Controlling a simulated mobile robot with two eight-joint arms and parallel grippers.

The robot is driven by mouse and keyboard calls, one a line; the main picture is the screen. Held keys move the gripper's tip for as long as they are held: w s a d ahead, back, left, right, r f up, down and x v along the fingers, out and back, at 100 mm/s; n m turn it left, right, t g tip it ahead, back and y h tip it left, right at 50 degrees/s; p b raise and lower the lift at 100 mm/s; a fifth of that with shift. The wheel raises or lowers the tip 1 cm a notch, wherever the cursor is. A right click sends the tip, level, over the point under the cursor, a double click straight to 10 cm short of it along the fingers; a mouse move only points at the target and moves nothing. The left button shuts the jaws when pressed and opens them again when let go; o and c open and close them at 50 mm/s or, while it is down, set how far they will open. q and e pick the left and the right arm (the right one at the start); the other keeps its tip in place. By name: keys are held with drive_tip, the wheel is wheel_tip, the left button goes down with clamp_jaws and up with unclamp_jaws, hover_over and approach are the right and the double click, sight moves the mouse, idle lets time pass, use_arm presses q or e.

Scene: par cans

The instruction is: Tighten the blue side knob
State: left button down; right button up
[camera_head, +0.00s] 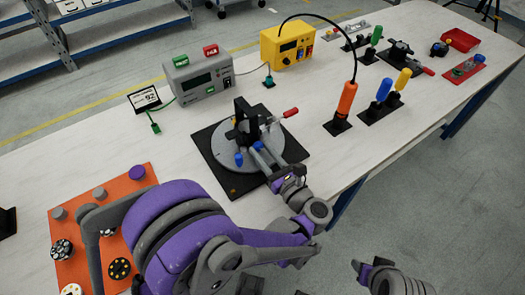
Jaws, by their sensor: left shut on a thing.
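A vise-like fixture with a black upright block (243,122) stands on a grey round disc (222,150) over a black base plate (204,140). A blue knob (257,146) shows at the fixture's near side. A second blue piece (239,159) stands just left of it on the disc. My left gripper (261,153) reaches in from the near right, with its grey fingers shut around the blue knob at their tips. The fingers partly hide the knob. My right gripper (364,267) is at the bottom, off the table's near edge, empty with its fingers apart.
A red-tipped lever (290,113) sticks out to the fixture's right. A grey meter (199,76) and a yellow meter (287,46) stand behind. An orange probe (347,98) and blue and yellow handles stand right. An orange board (62,238) lies at left.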

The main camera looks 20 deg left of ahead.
use_arm(q)
drive_tip(key=m, duration=0.5)
drive_tip(key=shift+m, duration=0.5)
idle(0.3)
drive_tip(key=c, duration=0.5)
unclamp_jaws()
drive_tip(key=shift+n, duration=0.3)
